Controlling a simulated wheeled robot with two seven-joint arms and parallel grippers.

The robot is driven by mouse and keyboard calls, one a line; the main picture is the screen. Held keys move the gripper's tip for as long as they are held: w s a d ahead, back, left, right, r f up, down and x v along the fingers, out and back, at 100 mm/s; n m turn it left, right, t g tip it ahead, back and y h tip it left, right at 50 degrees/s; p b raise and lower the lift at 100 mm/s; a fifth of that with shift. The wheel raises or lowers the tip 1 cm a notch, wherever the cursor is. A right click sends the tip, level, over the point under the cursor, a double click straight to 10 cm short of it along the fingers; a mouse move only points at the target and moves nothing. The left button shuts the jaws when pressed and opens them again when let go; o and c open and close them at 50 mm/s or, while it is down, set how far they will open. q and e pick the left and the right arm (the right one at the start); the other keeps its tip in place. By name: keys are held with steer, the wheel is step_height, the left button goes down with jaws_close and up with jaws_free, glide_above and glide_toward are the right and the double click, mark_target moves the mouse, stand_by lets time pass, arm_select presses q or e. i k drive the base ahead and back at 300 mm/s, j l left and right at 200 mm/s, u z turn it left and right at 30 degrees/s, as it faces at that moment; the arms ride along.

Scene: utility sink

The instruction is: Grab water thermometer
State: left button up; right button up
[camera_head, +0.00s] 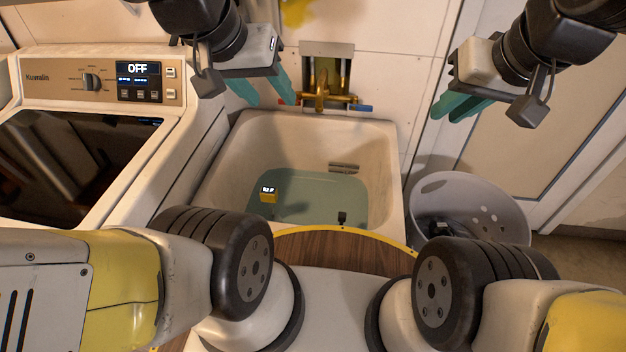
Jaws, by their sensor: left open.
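The water thermometer (268,196) is a small yellow block with a lit display on top. It sits in the water toward the left side of the sink basin (383,165). My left gripper (263,98), with teal fingers, is open and empty above the sink's back left corner, apart from the thermometer. My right gripper (455,113) is above and to the right of the sink, beside the door. Its teal fingers overlap in this view, so its opening is unclear, and nothing shows in it.
A brass faucet (325,85) stands at the sink's back wall. A washing machine (52,85) showing OFF is on the left. A grey laundry basket (475,190) is right of the sink. A small dark object (342,217) is near the basin's front.

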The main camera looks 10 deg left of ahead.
mark_target(270, 194)
steer(key=j+u, duration=0.15)
steer(key=u, duration=0.6)
